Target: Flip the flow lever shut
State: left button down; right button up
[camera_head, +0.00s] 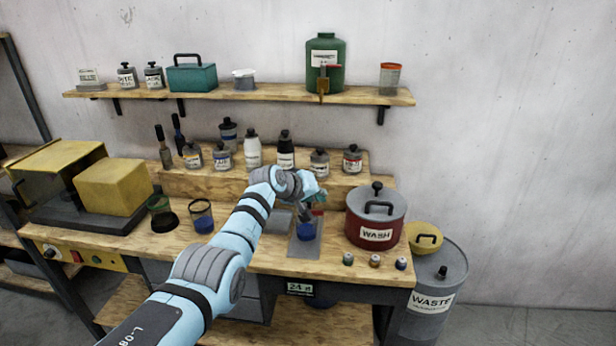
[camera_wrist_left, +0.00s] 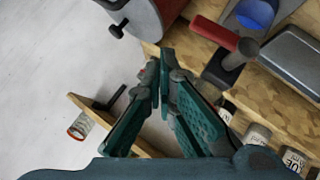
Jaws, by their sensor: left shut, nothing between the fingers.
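The red flow lever (camera_wrist_left: 214,33) sits on a grey post in the left wrist view, beside a blue round thing (camera_wrist_left: 256,12). In the head view only a small red part of the lever (camera_head: 318,212) shows beside my left gripper (camera_head: 318,195), above the blue thing (camera_head: 305,231) on a grey plate. My left gripper (camera_wrist_left: 158,60) is shut and empty. In the left wrist view its fingertips appear to the left of the lever, with a visible gap. My arm and gripper hide part of the fixture in the head view. My right gripper is not in view.
The red wash pot (camera_head: 375,232) stands right of the fixture, with small bottles (camera_head: 374,261) in front. Several bottles (camera_head: 253,150) line the raised step behind. A shelf (camera_head: 235,95) holds a green jug (camera_head: 325,55). Yellow boxes (camera_head: 113,186) stand at left.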

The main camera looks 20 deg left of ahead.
pick_arm(q)
jog(key=s+r+b, duration=0.1)
jog(key=s+r, duration=0.6)
jog(key=shift+s+d+r, duration=0.15)
jog(key=shift+d+r, duration=0.1)
jog(key=shift+r, duration=0.1)
jog(key=shift+f, duration=0.1)
